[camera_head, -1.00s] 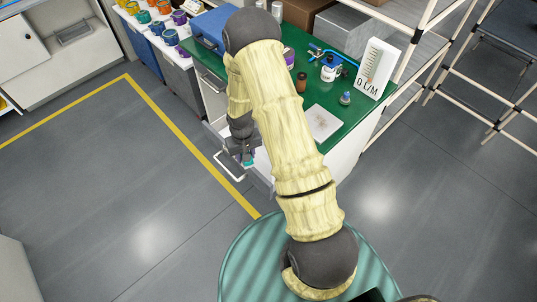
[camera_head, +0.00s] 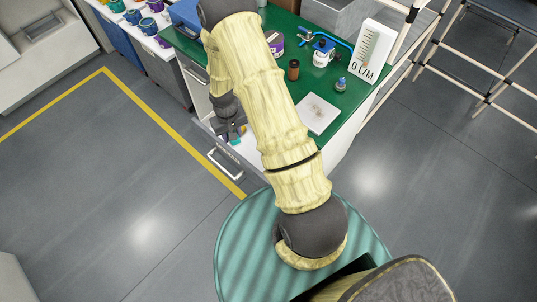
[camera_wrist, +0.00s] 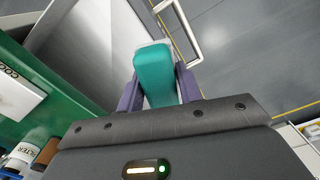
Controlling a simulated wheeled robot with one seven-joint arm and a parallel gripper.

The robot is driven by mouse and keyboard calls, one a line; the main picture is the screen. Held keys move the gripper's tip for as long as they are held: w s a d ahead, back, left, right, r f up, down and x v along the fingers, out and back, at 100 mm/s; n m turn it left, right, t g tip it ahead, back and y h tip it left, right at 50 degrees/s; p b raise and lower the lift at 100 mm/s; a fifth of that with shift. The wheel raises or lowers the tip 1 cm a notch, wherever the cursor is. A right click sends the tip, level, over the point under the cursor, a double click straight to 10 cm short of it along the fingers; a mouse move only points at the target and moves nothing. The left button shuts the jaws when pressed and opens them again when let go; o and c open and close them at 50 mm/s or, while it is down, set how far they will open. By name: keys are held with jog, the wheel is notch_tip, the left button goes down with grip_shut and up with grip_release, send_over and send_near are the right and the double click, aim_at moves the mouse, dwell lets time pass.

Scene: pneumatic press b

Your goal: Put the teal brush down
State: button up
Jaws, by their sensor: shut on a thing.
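My gripper (camera_wrist: 158,80) is shut on the teal brush (camera_wrist: 156,65), which shows between its two purple fingers in the wrist view. The brush points away from the wrist, beside the open white drawer (camera_wrist: 88,45) in that picture. In the head view my gripper (camera_head: 232,133) is at the open drawer below the green bench top, and my arm hides part of it. The brush is hard to make out there. I cannot tell whether the brush touches the drawer.
The drawer's handle (camera_head: 224,166) sticks out over the grey floor. The green bench top (camera_head: 345,100) holds a white plate (camera_head: 317,113), a brown bottle (camera_head: 293,69), a filter jar (camera_head: 323,52) and a flow meter sign (camera_head: 370,50). Pale racks stand on the right. Floor left of the drawer is clear.

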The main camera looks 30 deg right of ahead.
jog(key=s+d+f+n+b, duration=0.2)
jog(key=d+f+n+b, duration=0.2)
jog(key=d+f+b, duration=0.6)
jog(key=d+b, duration=0.3)
jog(key=b, duration=0.1)
jog(key=shift+d, duration=0.15)
jog(key=shift+f, duration=0.15)
jog(key=shift+f, duration=2.85)
jog(key=shift+f+p, duration=0.4)
jog(key=shift+f, duration=1.65)
